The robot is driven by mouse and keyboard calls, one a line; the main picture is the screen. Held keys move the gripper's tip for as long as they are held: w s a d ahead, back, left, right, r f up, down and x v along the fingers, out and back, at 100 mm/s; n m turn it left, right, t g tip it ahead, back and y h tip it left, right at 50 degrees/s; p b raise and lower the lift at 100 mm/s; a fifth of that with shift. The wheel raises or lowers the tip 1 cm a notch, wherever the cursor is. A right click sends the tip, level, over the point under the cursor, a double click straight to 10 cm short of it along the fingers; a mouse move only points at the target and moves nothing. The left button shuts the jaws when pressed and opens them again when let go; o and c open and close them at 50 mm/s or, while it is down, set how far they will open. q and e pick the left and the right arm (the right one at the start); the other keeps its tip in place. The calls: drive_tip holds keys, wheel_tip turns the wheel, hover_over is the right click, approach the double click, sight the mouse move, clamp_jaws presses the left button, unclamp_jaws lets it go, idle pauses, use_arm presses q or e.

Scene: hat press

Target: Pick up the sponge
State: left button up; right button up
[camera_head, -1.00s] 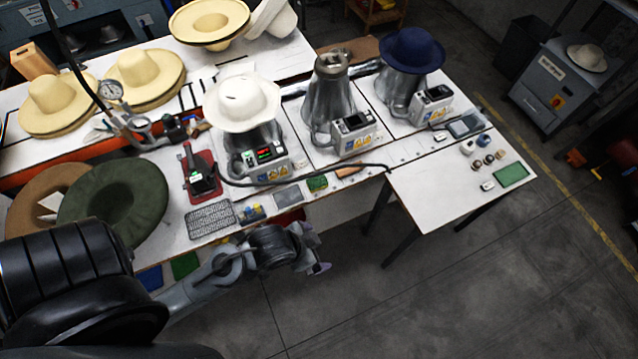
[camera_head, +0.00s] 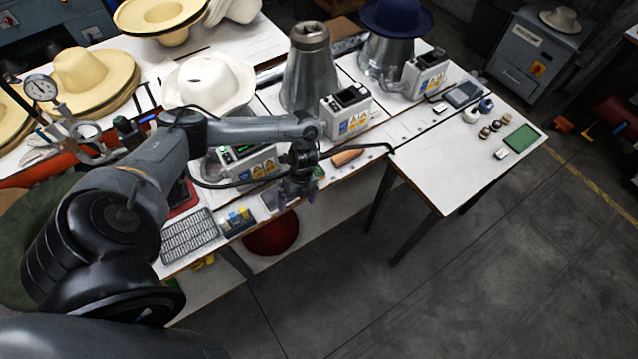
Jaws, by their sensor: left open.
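My left gripper (camera_head: 299,196) hangs fingers down over the front edge of the white table (camera_head: 425,165), in front of the middle press. Its jaws are open, with fingertips apart and nothing seen between them. A flat green pad (camera_head: 522,138) lies at the table's far right end, well away from the gripper. My right gripper is not in view.
A wooden-handled tool (camera_head: 347,157) and a black cable lie just right of the gripper. A grey pad (camera_head: 268,203) and a small tray of coloured items (camera_head: 236,221) lie to its left. A press (camera_head: 307,75) and control box (camera_head: 345,110) stand behind. A red object (camera_head: 272,237) is below the table.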

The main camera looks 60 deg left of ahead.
use_arm(q)
drive_tip(key=w+a+r+t+b, duration=0.1)
drive_tip(key=w+a+r, duration=0.1)
drive_tip(key=w+a, duration=0.1)
drive_tip(key=w+a+r+t+y+b, duration=0.1)
drive_tip(key=w+a+r+b, duration=0.1)
drive_tip(key=w+a, duration=0.1)
drive_tip(key=w+a+r+n+b, duration=0.1)
drive_tip(key=w+a, duration=0.2)
drive_tip(key=w, duration=0.1)
drive_tip(key=shift+w+a+r+t+y, duration=0.1)
drive_tip(key=shift+a+r+t+y, duration=0.2)
drive_tip(key=shift+r+t, duration=0.1)
drive_tip(key=shift+w+d+f+b, duration=0.1)
drive_tip(key=shift+w+f+b, duration=0.15)
drive_tip(key=shift+b, duration=0.15)
wheel_tip(320, 180, down, 4)
drive_tip(key=shift+r+b, duration=0.1)
drive_tip(key=shift+b, duration=0.65)
drive_tip(key=f, duration=0.5)
drive_tip(key=shift+d+b, duration=0.3)
drive_tip(key=shift+d, duration=0.05)
drive_tip(key=shift+a+f, duration=0.1)
drive_tip(key=shift+f, duration=0.3)
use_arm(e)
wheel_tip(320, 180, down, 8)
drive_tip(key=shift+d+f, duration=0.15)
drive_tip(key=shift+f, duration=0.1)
